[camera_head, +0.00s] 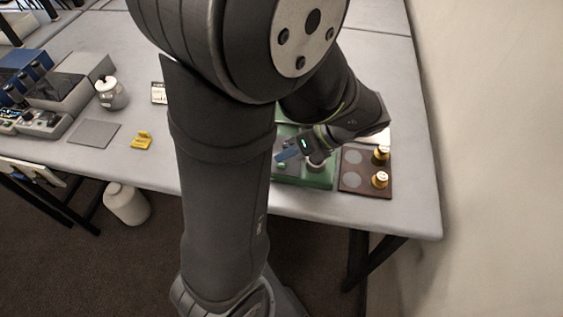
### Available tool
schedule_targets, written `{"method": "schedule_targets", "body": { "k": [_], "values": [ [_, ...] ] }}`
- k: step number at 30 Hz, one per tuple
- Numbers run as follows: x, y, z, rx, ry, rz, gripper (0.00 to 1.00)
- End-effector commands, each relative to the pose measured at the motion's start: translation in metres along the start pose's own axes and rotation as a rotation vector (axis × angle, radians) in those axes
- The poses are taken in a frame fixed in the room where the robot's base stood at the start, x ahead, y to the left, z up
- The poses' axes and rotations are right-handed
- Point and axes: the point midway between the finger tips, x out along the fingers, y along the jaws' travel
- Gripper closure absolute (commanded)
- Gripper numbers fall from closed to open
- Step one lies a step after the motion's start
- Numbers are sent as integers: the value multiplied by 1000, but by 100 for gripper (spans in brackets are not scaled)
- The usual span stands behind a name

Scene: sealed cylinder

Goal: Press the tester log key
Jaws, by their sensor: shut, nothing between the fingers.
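My gripper (286,155) is over the right part of the table, low above a green unit (318,182) that my arm partly covers. Its fingers look small and bluish, shut with nothing between them. I cannot tell whether the fingertips touch the green unit. No key marked log can be made out, and I cannot tell which device is the tester. A grey device with a small display and small buttons (38,124) stands at the far left of the table.
Right of the green unit lies a brown board (352,191) with pale round spots and two gold-and-white vials (379,180). A lidded jar (111,94), yellow piece (141,140) and grey pad (94,134) lie left. My arm hides the table's middle.

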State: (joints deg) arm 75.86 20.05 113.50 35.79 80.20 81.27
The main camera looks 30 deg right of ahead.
Motion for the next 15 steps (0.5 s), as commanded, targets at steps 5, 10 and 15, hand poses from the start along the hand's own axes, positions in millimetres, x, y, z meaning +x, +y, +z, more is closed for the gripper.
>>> {"method": "schedule_targets", "body": {
  "k": [5, 10, 15],
  "values": [
    [-1, 0, 1, -1, 0, -1, 100],
    [-11, 7, 8, -3, -1, -2, 100],
    [-23, 16, 17, -4, 0, -3, 100]
  ]
}}
